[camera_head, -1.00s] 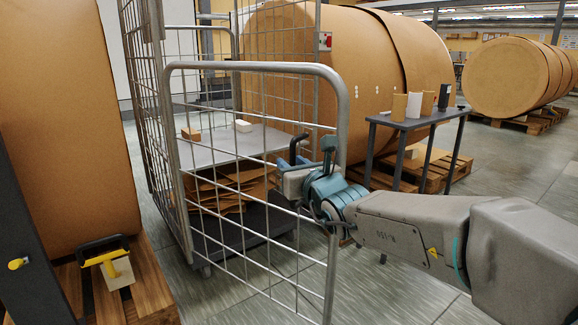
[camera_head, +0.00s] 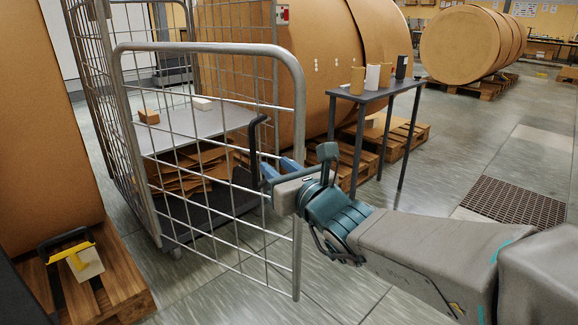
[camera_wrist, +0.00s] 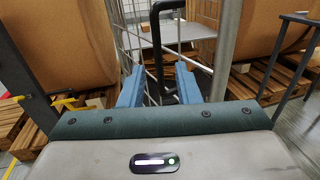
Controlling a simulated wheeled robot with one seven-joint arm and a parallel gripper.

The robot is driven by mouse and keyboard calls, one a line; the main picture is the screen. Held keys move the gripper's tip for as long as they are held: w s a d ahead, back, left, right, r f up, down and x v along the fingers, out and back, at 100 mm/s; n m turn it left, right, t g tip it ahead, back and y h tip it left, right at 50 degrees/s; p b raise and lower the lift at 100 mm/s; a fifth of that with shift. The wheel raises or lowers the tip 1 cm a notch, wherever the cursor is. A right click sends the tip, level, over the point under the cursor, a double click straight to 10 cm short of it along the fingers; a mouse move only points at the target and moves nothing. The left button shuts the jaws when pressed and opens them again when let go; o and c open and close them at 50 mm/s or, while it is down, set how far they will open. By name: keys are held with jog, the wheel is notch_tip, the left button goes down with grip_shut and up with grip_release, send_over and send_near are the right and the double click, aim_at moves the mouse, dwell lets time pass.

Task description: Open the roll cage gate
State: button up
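The roll cage gate (camera_head: 210,46) is a grey tube frame with wire mesh at the front of the roll cage (camera_head: 95,60). Its right upright stands out in front of the cage's right side panel. A black bent handle (camera_head: 254,150) shows at the gate's right part; it also shows in the wrist view (camera_wrist: 156,45). My gripper (camera_head: 275,172) is at this handle, near the gate's right upright. In the wrist view, my blue fingers (camera_wrist: 160,84) are spread apart, with the handle showing between them and a gap on each side. Whether the fingertips touch the mesh is unclear.
A small grey table (camera_head: 375,93) with several cups stands behind and right of the gate. Large brown rolls (camera_head: 330,60) on pallets stand behind. Another roll on a pallet (camera_head: 125,280) is at left, with a yellow-and-black tool (camera_head: 75,258). Open floor lies at right.

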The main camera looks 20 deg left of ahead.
jog(key=shift+v, duration=1.3)
